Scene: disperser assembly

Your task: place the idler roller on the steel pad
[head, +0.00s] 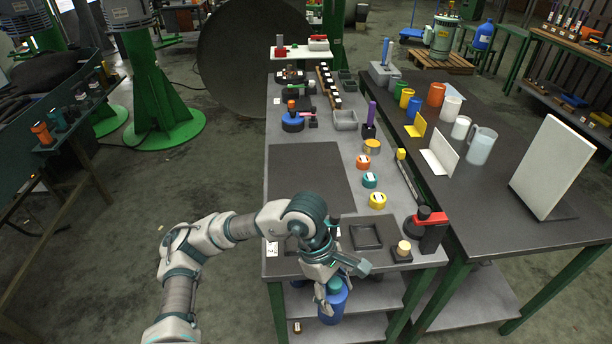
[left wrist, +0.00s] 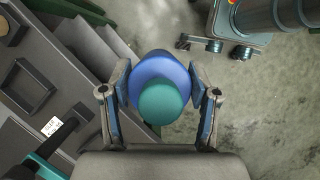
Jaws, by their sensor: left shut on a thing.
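My left gripper (head: 334,289) is shut on a blue round piece with a teal top (head: 333,305), beyond the bench's near edge and apart from it. In the left wrist view the gripper (left wrist: 157,92) has one finger on each side of the blue piece (left wrist: 150,66); the floor shows behind it. I cannot tell for sure whether this piece is the idler roller. No pad is clearly marked as steel; a dark square tray with a raised rim (head: 367,248) lies at the bench's near end. My right gripper is not in view.
The grey bench (head: 262,140) has a dark mat (head: 308,172) and several coloured rolls along its right side. A red and black device (head: 432,228) and a cream cylinder on a dark base (head: 403,247) stand near the tray. The second table (head: 500,200) holds cups and a white panel (head: 552,167).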

